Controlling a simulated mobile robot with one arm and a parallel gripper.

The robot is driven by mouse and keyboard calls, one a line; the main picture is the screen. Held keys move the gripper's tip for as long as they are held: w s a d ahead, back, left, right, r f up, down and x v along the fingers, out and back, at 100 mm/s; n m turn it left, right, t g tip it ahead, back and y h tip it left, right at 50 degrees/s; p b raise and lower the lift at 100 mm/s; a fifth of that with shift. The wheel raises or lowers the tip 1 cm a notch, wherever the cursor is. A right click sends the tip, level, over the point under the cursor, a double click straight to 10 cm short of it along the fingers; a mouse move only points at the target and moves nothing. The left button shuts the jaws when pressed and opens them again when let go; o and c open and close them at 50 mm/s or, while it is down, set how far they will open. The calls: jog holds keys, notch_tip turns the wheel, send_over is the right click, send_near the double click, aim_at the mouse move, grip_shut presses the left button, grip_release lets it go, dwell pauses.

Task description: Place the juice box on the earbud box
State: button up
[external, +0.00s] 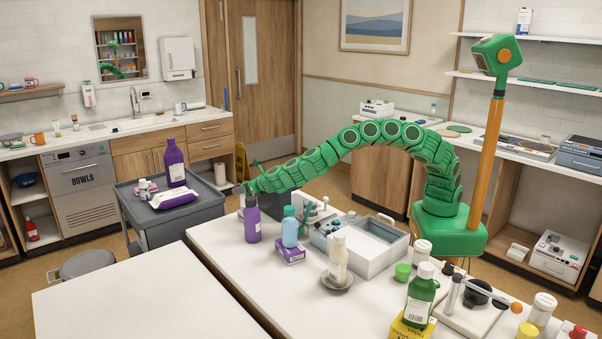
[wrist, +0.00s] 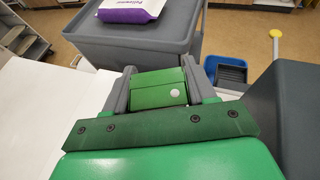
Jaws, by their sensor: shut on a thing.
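My gripper (wrist: 159,78) is shut on a green box with a white dot, which I take as the juice box (wrist: 158,92). It sits between the two grey fingers in the wrist view. In the external view my gripper (external: 244,188) is at the far left end of my green arm, above the table's far edge near the grey cart; the held box is not clear there. I cannot tell for sure which thing is the earbud box. A small purple box (external: 291,257) on the table has a blue bottle standing on or just behind it.
The grey cart (external: 148,222) bears a purple-and-white pack (external: 174,199) and a tall purple bottle (external: 175,160). On the table are a purple bottle (external: 252,220), a cream bottle (external: 338,255) in a bowl and a white divided caddy (external: 362,262). The near white surface (external: 140,295) is clear.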

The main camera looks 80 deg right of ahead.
jog(key=shift+f, duration=0.3)
jog(key=shift+f, duration=0.1)
jog(key=o, duration=1.2)
jog(key=shift+v, duration=6)
